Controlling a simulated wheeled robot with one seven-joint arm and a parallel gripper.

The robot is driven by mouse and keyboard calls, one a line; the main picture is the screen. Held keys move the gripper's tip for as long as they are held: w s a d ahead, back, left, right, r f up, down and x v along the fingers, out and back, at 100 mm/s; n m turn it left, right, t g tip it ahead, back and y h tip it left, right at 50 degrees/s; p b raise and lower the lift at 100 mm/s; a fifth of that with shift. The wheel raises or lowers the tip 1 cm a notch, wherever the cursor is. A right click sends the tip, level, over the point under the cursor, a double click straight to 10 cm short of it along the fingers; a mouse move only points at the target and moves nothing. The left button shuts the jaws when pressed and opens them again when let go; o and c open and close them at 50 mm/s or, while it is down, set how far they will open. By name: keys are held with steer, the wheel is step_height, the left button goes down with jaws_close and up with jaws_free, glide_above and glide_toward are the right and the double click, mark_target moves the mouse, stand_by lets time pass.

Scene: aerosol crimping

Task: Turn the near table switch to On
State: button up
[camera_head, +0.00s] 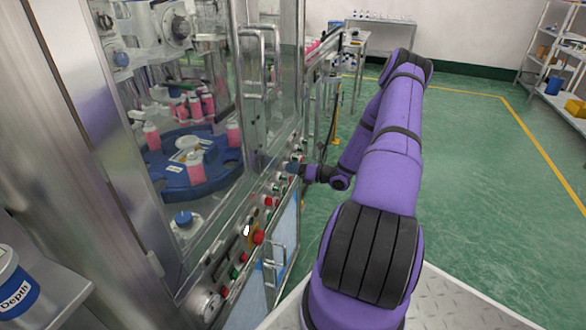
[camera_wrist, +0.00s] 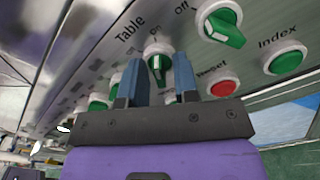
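In the wrist view, a round green rotary switch (camera_wrist: 158,66) with a raised handle sits on the metal panel, near the printed words "Table" and "On". Its handle points roughly up and down in the picture. My gripper (camera_wrist: 157,60) has its two blue-grey fingers apart, one on each side of this switch, with a gap beside the handle. Whether a finger touches its rim cannot be told. In the head view, my gripper (camera_head: 293,168) is at the machine's control panel, and the switch there is hidden or too small to make out.
Another green rotary switch (camera_wrist: 222,25) is close on the upper right, near "Off". A red Reset button (camera_wrist: 222,88) and a green Index button (camera_wrist: 285,58) are to the right. Door handles (camera_head: 276,262) stick out below the panel. Green floor (camera_head: 470,140) is clear to the right.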

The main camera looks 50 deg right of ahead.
steer(key=shift+o, duration=0.2)
steer(key=v, duration=1)
steer(key=shift+s, duration=0.35)
steer(key=shift+d, duration=0.15)
